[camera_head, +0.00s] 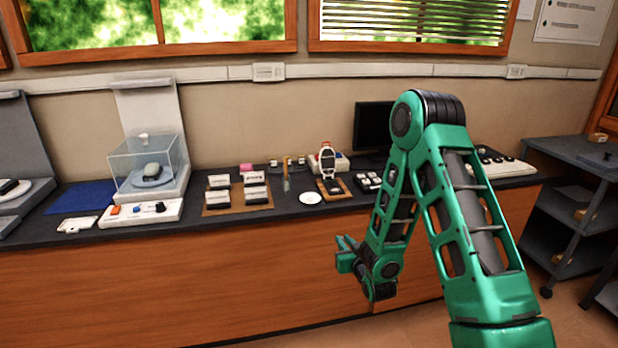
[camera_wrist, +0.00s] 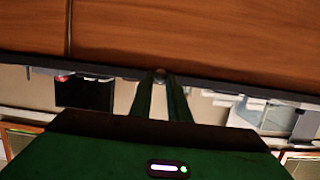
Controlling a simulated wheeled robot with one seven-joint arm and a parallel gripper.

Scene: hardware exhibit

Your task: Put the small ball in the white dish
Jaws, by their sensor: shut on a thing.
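The white dish (camera_head: 310,198) is a small flat round plate on the dark counter near its front edge. My gripper (camera_head: 347,254) is in front of the counter, below its top and to the right of the dish. In the wrist view its two green fingers (camera_wrist: 160,85) are close together, with the small ball (camera_wrist: 160,75) between their tips. The ball looks greyish and dark there; I cannot make it out in the head view. The dish is not clear in the wrist view.
The counter (camera_head: 270,212) holds a brown board with labelled blocks (camera_head: 222,198), a clear display case (camera_head: 146,165), a white strip with knobs (camera_head: 140,213) and a small stand (camera_head: 330,168) behind the dish. A dark monitor (camera_head: 372,125) stands at the back. A shelf cart (camera_head: 578,200) is at right.

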